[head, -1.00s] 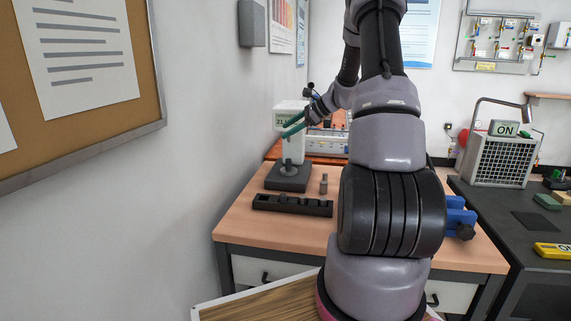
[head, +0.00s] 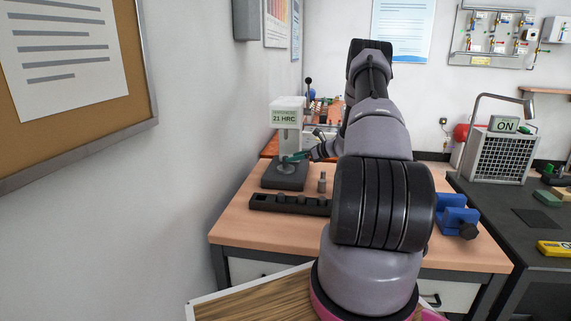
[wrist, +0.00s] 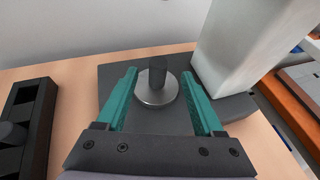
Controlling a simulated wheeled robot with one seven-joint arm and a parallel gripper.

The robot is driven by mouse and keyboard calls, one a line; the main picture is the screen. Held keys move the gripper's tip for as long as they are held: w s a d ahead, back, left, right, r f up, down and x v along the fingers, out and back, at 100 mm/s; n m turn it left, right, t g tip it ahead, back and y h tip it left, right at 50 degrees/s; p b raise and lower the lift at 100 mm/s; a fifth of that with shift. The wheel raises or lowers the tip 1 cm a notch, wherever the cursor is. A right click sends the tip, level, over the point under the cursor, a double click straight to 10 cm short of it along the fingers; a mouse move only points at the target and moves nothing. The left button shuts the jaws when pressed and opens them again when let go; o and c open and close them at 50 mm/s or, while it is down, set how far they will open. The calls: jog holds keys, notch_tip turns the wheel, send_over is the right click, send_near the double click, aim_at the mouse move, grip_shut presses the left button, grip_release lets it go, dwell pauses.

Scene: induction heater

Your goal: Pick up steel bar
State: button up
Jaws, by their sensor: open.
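A short dark steel bar (wrist: 157,68) stands upright on the round metal anvil (wrist: 156,97) of the hardness tester (head: 287,115), whose display reads 21 HRC. My gripper (wrist: 159,76) is open. In the wrist view its two teal fingers lie on either side of the bar and anvil, with a gap on each side. In the head view my gripper (head: 295,157) is low in front of the tester's column, and the bar cannot be made out there.
A black rack (head: 268,203) with several short pieces lies in front of the tester; it also shows in the wrist view (wrist: 42,118). A small grey piece (head: 322,182) stands on the table right of the tester. A blue vise (head: 455,215) is farther right.

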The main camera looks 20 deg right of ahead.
aim_at(285, 157)
jog(key=x, duration=0.5)
jog(key=shift+w+a, duration=0.1)
jog(key=shift+a, duration=0.05)
grip_shut()
